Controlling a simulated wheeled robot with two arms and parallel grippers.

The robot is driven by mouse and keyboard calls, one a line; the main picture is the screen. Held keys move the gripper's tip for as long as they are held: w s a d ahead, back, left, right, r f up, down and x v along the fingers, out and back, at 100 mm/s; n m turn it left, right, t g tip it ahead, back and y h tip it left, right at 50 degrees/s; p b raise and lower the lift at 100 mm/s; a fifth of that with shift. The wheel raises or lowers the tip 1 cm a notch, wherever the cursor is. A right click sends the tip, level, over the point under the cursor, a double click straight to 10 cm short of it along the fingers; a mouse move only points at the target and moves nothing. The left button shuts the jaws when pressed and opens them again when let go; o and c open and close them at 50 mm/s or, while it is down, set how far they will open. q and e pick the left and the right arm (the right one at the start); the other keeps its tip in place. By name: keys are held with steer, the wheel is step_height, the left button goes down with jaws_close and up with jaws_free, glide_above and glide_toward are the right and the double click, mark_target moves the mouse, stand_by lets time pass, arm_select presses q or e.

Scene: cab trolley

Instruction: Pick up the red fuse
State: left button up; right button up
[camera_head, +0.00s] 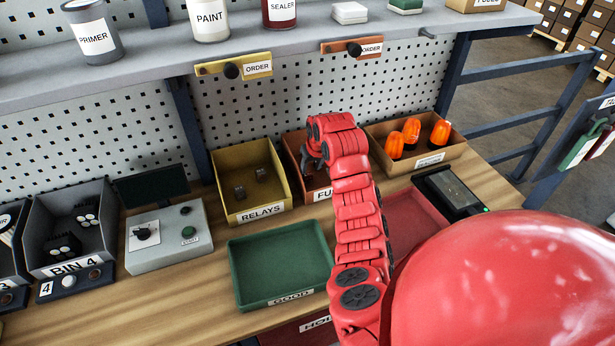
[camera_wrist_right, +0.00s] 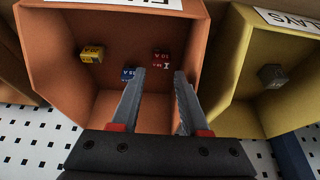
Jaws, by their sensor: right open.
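The red fuse (camera_wrist_right: 161,56) lies on the floor of the orange fuse bin (camera_wrist_right: 60,80) in the right wrist view. A blue fuse (camera_wrist_right: 128,73) lies close by, partly behind a finger, and a yellow fuse (camera_wrist_right: 91,54) lies farther left. My right gripper (camera_wrist_right: 159,73) is open and empty, its fingers pointing into the bin with the red fuse showing between and beyond the tips. In the head view my right gripper (camera_head: 315,163) is over the fuse bin (camera_head: 321,195), and my arm hides much of it; no fuse shows there. My left gripper is not in view.
The yellow relays bin (camera_head: 243,169) stands beside the fuse bin, and a bin with orange lamps (camera_head: 459,152) stands on its other side. A green tray (camera_head: 237,277) lies in front. A pegboard (camera_head: 290,95) and shelf (camera_head: 330,38) rise behind.

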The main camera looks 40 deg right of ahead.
mark_target(307, 174)
steer(key=shift+w+f+p, duration=0.15)
steer(key=shift+f+p, duration=0.15)
steer(key=shift+p, duration=0.1)
steer(key=p+x, duration=0.1)
steer(key=x, duration=0.2)
steer(key=shift+w+a+p, duration=0.1)
steer(key=shift+p, duration=0.25)
steer(key=shift+w+f, duration=0.2)
steer(key=shift+f, duration=0.45)
jaws_close()
